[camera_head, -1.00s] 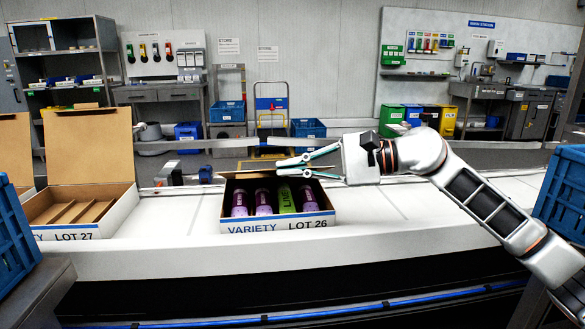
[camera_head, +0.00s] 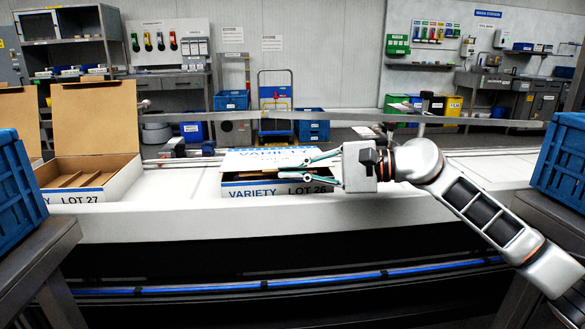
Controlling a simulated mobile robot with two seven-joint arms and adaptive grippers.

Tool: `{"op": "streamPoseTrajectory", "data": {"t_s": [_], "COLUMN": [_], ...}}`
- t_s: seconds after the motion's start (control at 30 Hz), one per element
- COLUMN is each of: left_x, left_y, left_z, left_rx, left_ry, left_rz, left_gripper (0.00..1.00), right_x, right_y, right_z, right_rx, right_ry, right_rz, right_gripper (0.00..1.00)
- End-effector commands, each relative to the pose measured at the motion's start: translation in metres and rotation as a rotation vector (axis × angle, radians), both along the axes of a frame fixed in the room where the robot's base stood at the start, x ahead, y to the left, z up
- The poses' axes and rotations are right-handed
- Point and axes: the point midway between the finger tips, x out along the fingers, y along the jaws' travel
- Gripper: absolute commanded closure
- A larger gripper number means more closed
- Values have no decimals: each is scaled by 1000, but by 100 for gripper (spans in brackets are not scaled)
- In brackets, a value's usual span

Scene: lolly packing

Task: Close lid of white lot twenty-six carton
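The white lot 26 carton (camera_head: 262,191) stands on the white conveyor, its front printed "VARIETY LOT 26". Its lid (camera_head: 265,160) is folded far over towards the front, with a dark gap left between lid edge and front wall. The contents are mostly hidden under the lid. My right gripper (camera_head: 310,168) reaches in from the right at the carton's front right. Its fingers are apart, with nothing seen between them, and they overlap the lid's right part; I cannot tell whether they touch it. My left gripper is not in view.
The lot 27 carton (camera_head: 112,186) stands open to the left, its brown lid (camera_head: 95,118) upright. Blue crates flank the scene at left (camera_head: 18,190) and right (camera_head: 562,165). The conveyor (camera_head: 430,200) is clear to the right of the lot 26 carton.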

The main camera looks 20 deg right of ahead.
Motion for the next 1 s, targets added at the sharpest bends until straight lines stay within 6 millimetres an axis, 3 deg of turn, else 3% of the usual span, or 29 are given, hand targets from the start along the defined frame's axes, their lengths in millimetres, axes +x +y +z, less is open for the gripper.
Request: {"op": "streamPoseTrajectory", "data": {"t_s": [0.3,0.37,0.4,0.73,0.87,1.0], "left_x": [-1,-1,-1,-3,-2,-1], "left_y": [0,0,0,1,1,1], "left_z": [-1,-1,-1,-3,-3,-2], "left_rx": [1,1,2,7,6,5], "left_ry": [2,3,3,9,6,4], "left_rz": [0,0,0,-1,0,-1], "left_gripper": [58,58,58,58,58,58], "right_x": [0,0,0,0,0,0], "right_y": [1,0,0,0,0,0], "right_z": [-3,-3,-3,1,13,38], "right_rx": [1,1,1,0,0,0], "right_ry": [7,7,6,1,-1,-4], "right_rz": [0,0,0,0,0,0], "right_gripper": [100,83,81,81,81,81]}}
